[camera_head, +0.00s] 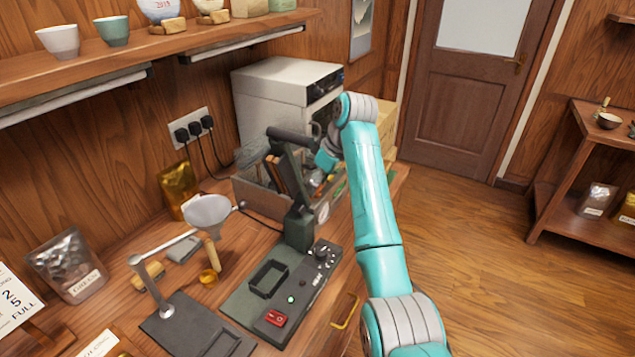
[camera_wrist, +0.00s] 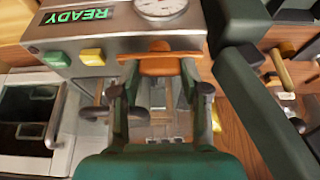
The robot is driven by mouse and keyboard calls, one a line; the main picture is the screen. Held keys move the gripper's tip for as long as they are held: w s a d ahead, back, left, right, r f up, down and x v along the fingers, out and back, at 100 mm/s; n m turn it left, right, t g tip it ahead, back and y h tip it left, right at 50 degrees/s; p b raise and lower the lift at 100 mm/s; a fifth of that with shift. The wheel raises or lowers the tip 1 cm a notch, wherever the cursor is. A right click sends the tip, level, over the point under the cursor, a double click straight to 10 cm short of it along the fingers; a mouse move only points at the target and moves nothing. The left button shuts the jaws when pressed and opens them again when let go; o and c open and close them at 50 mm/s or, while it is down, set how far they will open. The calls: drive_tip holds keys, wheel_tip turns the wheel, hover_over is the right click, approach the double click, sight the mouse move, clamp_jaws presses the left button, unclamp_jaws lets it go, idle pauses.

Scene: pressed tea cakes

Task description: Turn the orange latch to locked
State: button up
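In the wrist view the orange latch (camera_wrist: 160,64) lies crosswise on the front of a grey metal machine (camera_wrist: 115,42), below a round dial. My gripper (camera_wrist: 160,78) has its dark fingers apart, with the tips close to the two ends of the latch. I cannot tell whether they touch it. No other thing shows between the fingers. In the head view my arm reaches to the back of the counter, and my gripper and the latch are hidden there behind the arm and the dark press.
The machine has a lit READY display (camera_wrist: 78,15), a green button (camera_wrist: 57,58) and a yellow button (camera_wrist: 92,57). A dark press (camera_head: 290,255) with a red switch stands in front. A white oven-like box (camera_head: 285,95) is behind. A funnel (camera_head: 208,213) stands left.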

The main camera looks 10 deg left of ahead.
drive_tip(key=shift+f, duration=0.1)
drive_tip(key=shift+c, duration=0.6)
drive_tip(key=shift+n, duration=0.3)
drive_tip(key=n+g, duration=0.1)
drive_tip(key=n, duration=0.1)
drive_tip(key=shift+w+n, duration=0.1)
drive_tip(key=shift+n, duration=0.3)
drive_tip(key=n+g, duration=0.2)
drive_tip(key=n, duration=0.3)
drive_tip(key=shift+f+n+g, duration=0.1)
drive_tip(key=shift+n+g, duration=0.2)
drive_tip(key=o, duration=1.1)
drive_tip(key=shift+o, duration=0.2)
